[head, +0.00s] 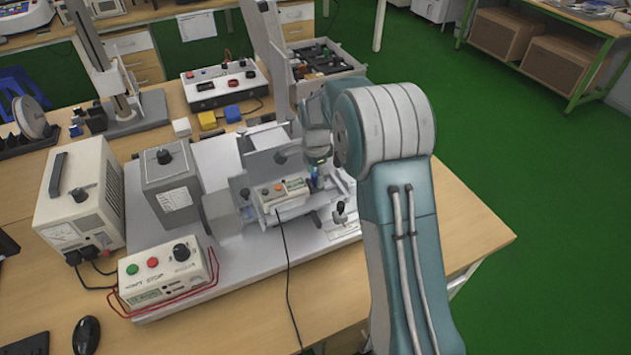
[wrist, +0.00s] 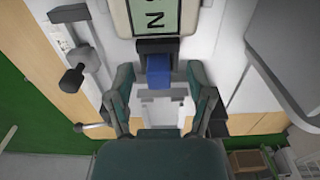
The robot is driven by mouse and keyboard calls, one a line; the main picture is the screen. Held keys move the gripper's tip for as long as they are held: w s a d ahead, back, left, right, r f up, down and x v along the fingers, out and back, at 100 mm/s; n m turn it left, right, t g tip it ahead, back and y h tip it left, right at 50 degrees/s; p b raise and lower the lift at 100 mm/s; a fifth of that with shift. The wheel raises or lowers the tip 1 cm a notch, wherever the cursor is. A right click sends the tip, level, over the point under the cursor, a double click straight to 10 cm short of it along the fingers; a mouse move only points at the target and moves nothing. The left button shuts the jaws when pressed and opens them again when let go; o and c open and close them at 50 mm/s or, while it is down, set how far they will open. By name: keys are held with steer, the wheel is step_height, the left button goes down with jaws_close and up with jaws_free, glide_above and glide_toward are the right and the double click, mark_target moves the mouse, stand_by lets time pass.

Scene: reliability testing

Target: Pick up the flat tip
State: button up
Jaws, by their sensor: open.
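My gripper (wrist: 159,78) is open in the wrist view, with one dark green finger on each side of a small blue piece (wrist: 159,66). The blue piece sits in a dark holder (wrist: 157,46) below a white unit with a green display. I cannot tell for sure whether this blue piece is the flat tip. Its lower part and any contact with the fingers are unclear. In the head view my gripper (head: 318,165) is down at the test machine (head: 285,192), mostly hidden by my own arm. A little blue (head: 314,178) shows there.
The machine stands on a pale base plate (head: 245,262) on the wooden table (head: 430,240). A grey box (head: 170,185), a control box with buttons (head: 163,276) and a power unit (head: 85,205) stand left. A lever with a black knob (wrist: 72,78) is left in the wrist view.

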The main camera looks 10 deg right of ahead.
jaws_close()
steer(key=shift+r, duration=0.1)
